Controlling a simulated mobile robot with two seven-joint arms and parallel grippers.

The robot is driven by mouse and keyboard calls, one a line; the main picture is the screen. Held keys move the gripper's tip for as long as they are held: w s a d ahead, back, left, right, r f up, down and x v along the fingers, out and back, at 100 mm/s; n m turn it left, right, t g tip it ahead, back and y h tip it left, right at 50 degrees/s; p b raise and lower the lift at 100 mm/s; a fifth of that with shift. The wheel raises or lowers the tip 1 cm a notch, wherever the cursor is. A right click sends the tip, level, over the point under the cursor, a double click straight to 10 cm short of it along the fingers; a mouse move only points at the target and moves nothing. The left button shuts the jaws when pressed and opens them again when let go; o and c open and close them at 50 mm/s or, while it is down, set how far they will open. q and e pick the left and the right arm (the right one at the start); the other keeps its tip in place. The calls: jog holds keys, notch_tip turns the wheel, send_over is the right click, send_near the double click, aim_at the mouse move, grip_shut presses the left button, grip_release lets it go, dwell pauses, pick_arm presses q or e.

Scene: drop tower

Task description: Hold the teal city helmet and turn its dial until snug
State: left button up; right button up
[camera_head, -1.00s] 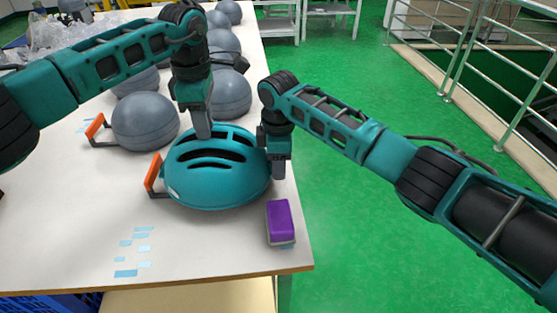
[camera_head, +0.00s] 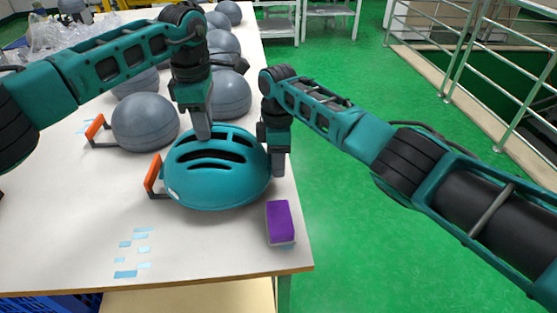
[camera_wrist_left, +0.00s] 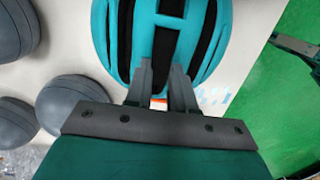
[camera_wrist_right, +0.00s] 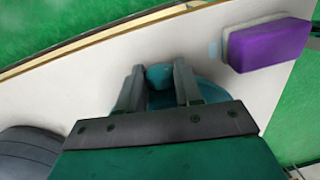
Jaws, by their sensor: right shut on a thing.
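The teal helmet (camera_head: 218,180) rests on the white table, its slotted top facing up; it also shows in the left wrist view (camera_wrist_left: 207,40). My left gripper (camera_head: 203,135) points down at the far side of the helmet's top. In the left wrist view its fingers (camera_wrist_left: 165,68) stand apart at the shell. My right gripper (camera_head: 278,172) points down at the helmet's right side. In the right wrist view its fingers (camera_wrist_right: 158,72) are shut on a small rounded teal piece, the dial (camera_wrist_right: 159,76). The dial is hidden in the head view.
A purple block (camera_head: 280,220) lies near the table's right edge, close to my right gripper. An orange-ended bracket (camera_head: 153,172) stands at the helmet's left. Several grey domes (camera_head: 145,122) stand behind. Pale blue marks (camera_head: 125,273) lie on the clear front table area.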

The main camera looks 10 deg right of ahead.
jog(key=shift+w, duration=0.2)
jog(key=shift+s+f+g, duration=0.1)
jog(key=shift+s+g, duration=0.15)
jog(key=shift+g, duration=0.25)
jog(key=o, duration=1.1)
jog(key=shift+c, duration=0.2)
notch_tip(320, 180, up, 12)
jog(key=w, duration=0.2)
jog(key=shift+d, duration=0.1)
